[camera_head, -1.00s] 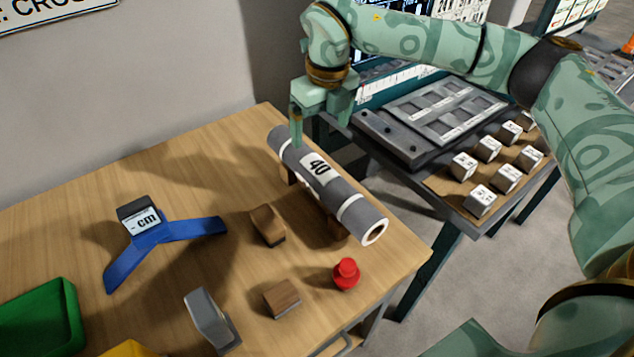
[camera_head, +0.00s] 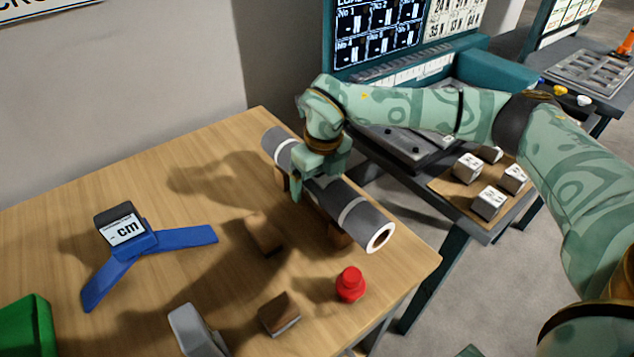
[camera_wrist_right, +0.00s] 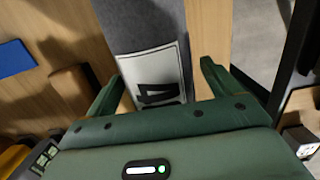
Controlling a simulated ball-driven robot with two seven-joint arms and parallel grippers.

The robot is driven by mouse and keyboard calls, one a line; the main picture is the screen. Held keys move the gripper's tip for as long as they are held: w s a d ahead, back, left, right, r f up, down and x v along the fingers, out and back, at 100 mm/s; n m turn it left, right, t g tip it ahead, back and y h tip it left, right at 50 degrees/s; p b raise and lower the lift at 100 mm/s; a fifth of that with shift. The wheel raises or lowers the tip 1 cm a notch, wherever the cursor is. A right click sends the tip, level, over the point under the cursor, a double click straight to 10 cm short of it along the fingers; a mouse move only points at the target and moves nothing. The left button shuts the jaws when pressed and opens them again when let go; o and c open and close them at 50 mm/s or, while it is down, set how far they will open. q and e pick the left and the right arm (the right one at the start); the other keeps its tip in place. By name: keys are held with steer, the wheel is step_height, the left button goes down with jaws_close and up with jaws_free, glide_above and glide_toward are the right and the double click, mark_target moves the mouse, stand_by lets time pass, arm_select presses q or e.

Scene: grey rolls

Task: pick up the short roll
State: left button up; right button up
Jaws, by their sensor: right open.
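A grey roll (camera_head: 358,209) with white bands lies on wooden supports near the right edge of the wooden table. Its open end faces the lower right. My right gripper (camera_head: 303,193) is over the middle of the roll and hides its label in the head view. In the right wrist view the roll (camera_wrist_right: 150,30) with its white number label runs between the two fingers of my right gripper (camera_wrist_right: 160,85), which are open, one on each side. I cannot tell whether they touch it. My left gripper is not in view.
A red knob-shaped piece (camera_head: 350,284), wooden blocks (camera_head: 280,314), a grey block (camera_head: 193,332) and a blue stand with a "cm" display (camera_head: 122,231) are on the table. A second bench with several white-topped cubes (camera_head: 488,202) stands to the right.

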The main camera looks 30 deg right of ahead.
steer(key=shift+r, duration=0.2)
steer(key=shift+c, duration=1.2)
steer(key=c, duration=1)
